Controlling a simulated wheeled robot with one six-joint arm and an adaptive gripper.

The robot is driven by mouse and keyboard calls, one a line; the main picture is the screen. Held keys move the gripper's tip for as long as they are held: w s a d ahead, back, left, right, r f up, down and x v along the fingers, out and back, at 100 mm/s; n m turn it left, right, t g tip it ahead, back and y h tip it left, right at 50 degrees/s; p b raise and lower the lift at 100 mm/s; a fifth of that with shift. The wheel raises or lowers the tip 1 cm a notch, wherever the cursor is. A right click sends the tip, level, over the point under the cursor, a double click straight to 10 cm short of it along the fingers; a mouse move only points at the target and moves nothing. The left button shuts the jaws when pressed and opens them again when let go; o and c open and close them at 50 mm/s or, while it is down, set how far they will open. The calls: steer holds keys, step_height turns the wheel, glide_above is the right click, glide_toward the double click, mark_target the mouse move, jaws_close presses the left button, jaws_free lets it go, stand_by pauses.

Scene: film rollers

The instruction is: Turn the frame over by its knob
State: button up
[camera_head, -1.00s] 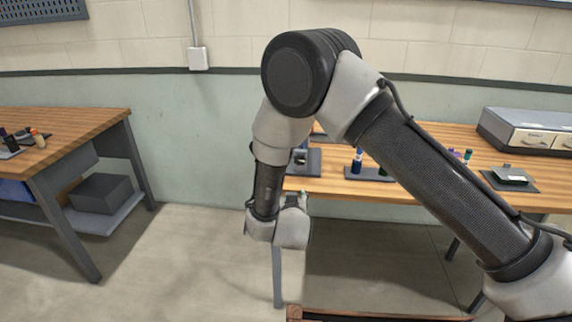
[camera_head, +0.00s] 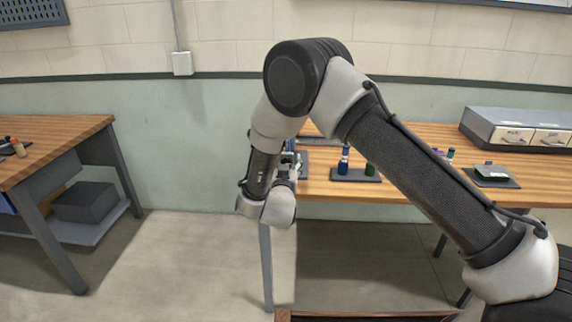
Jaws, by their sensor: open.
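My gripper (camera_head: 289,172) shows only in small part beyond my wrist, at the left end of the wooden bench (camera_head: 405,188). It is open, and its fingertips are hard to make out. Beside and behind it a small grey and blue device stands on a dark base plate (camera_head: 303,165), mostly covered by my arm. A thin grey bar (camera_head: 322,139) shows behind my arm; I cannot tell whether it is part of the frame. I cannot make out the knob, and no contact with my gripper can be seen.
A dark stand (camera_head: 355,175) holds a blue roller (camera_head: 344,158) and a green one (camera_head: 370,169). A dark mat (camera_head: 490,177) lies at the right, before a grey drawer unit (camera_head: 510,130). Another bench (camera_head: 60,137) stands left. The floor between is clear.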

steer(key=shift+c, duration=0.2)
steer(key=c, duration=1)
steer(key=shift+m, duration=0.4)
steer(key=m, duration=0.4)
steer(key=shift+d, duration=0.1)
steer(key=m, duration=0.4)
steer(key=shift+d+f, duration=0.1)
steer(key=m, duration=0.4)
steer(key=shift+f+m, duration=0.1)
steer(key=shift+m, duration=0.3)
steer(key=shift+f+m, duration=0.1)
steer(key=shift+m, duration=2)
